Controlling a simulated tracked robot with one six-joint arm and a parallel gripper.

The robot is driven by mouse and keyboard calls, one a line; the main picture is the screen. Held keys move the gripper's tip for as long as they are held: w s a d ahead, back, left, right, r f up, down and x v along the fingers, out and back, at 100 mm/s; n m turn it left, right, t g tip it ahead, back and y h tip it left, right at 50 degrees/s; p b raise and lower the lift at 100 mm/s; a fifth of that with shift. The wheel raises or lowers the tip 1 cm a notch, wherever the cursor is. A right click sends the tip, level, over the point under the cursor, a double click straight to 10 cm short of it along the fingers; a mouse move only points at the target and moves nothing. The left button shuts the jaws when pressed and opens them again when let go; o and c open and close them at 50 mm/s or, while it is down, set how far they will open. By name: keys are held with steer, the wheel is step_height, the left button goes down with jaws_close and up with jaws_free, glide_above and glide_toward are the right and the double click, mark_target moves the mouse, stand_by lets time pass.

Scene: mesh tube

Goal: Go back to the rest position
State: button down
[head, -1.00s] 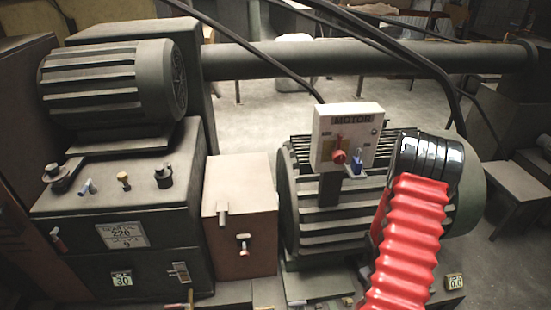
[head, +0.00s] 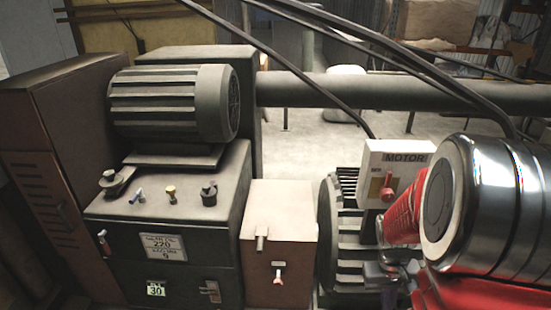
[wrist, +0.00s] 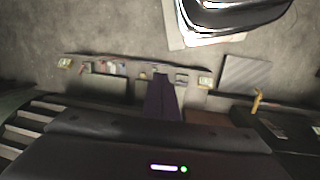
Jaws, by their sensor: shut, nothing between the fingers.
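My gripper (wrist: 160,78) shows in the wrist view as a dark, narrow pair of fingers pressed together, with nothing between them. It is over the machine bench, clear of the objects as far as I can tell. In the head view my arm, with its red ribbed sleeve and shiny metal joint, fills the right side. The box's red switch (head: 387,188) shows just left of my arm.
A second ribbed motor (head: 170,103) sits on a dark cabinet (head: 128,230) with knobs and labels. A brown box (head: 278,225) with a small lever stands between. A thick pipe (head: 330,90) and black cables cross behind. Open floor (head: 310,130) lies beyond.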

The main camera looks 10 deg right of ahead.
steer(key=s+a+r+n+t, duration=0.1)
steer(key=a+r+n+t, duration=0.1)
steer(key=a+r, duration=0.9)
steer(key=s+a+r+n+t+y, duration=0.1)
steer(key=a+r+t, duration=0.4)
steer(key=a+r, duration=0.6)
steer(key=shift+s+a+r+n, duration=0.25)
steer(key=shift+a+n, duration=0.15)
steer(key=shift+a, duration=0.15)
steer(key=c, duration=2.5)
jaws_free()
